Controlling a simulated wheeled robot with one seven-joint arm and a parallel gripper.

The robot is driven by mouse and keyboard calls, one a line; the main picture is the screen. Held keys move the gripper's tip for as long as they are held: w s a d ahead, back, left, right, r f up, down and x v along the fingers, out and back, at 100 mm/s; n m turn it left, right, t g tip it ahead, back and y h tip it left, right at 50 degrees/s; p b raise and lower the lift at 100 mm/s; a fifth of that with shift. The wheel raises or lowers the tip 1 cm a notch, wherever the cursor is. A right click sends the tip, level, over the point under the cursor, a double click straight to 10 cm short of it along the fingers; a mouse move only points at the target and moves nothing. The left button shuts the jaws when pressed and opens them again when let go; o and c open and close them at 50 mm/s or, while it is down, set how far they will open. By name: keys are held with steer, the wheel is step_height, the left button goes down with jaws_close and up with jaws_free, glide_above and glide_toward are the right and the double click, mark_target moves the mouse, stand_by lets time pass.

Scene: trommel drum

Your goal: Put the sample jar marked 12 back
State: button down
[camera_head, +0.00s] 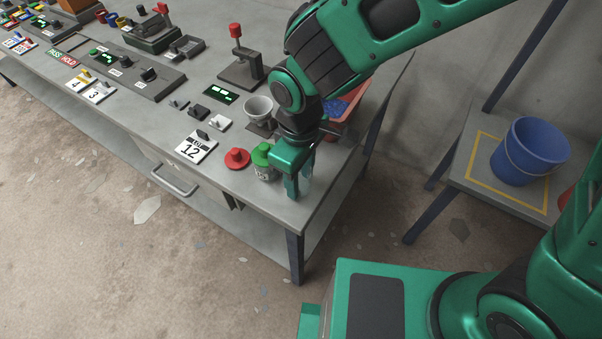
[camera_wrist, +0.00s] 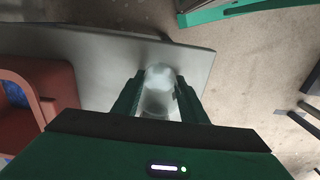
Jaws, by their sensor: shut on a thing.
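My gripper (camera_head: 299,185) is at the table's near right corner, pointing down. In the wrist view its two fingers are shut on a clear, glassy jar (camera_wrist: 159,88). No number shows on this jar. In the head view the jar is mostly hidden behind the fingers. A white plate marked 12 (camera_head: 193,149) lies on the table to the left. A jar with a green lid (camera_head: 262,157) stands just left of my gripper; its label is too small to read. A red lid-like piece (camera_head: 237,158) lies between that jar and the plate.
A grey bowl-shaped cup (camera_head: 258,109) and a red bin (camera_head: 345,112) with blue contents stand behind my gripper. Small blocks (camera_head: 200,112) and control panels (camera_head: 128,72) line the table (camera_head: 225,187). A blue bucket (camera_head: 530,152) stands on a side stand at right.

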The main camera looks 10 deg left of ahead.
steer(key=c, duration=1.1)
jaws_free()
steer(key=shift+f, duration=0.1)
step_height(320, 180, up, 12)
